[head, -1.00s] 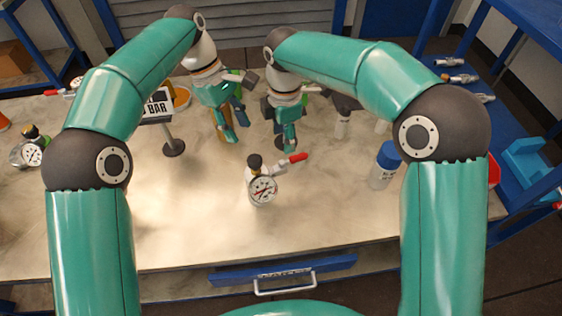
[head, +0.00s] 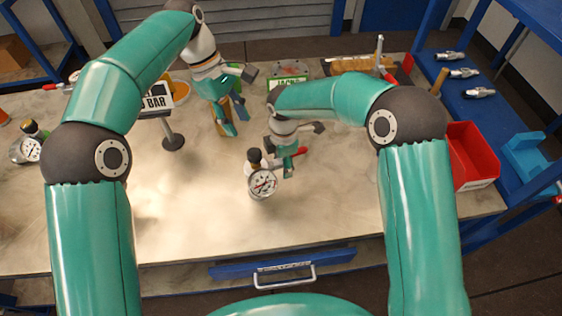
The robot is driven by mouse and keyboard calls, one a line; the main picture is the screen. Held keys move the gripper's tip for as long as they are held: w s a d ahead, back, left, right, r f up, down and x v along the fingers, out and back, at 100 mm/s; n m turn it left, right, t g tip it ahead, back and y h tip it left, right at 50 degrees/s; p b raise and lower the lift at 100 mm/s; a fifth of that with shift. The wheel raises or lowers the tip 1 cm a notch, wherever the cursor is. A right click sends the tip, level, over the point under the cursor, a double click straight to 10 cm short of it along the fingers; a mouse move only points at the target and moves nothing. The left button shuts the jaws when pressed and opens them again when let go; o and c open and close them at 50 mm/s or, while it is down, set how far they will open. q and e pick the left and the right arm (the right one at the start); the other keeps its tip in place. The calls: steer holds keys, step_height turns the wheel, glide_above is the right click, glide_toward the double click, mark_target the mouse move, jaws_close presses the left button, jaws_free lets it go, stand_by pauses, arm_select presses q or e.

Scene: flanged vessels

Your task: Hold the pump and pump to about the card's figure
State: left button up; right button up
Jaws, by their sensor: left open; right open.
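A small device with a round white gauge (head: 262,184), a dark knob and a red lever (head: 301,151) stands upright mid-table; I take it for the pump. The gauge figures are too small to read. My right gripper (head: 289,170) is open just right of the gauge, by the lever and partly covering it; I cannot tell whether they touch. My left gripper (head: 234,120) is open further back and left, in front of a tan upright thing (head: 222,127) that it partly hides. The card (head: 157,101) on a stand shows "BAR"; my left arm hides its figure.
A similar gauge device (head: 28,148) stands at the far left. A green-labelled holder (head: 288,82) and a wooden-looking tray (head: 357,64) are at the back. A red bin (head: 470,157) is at the right. The front of the table is clear.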

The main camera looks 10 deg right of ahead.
jaws_close()
stand_by(1.3)
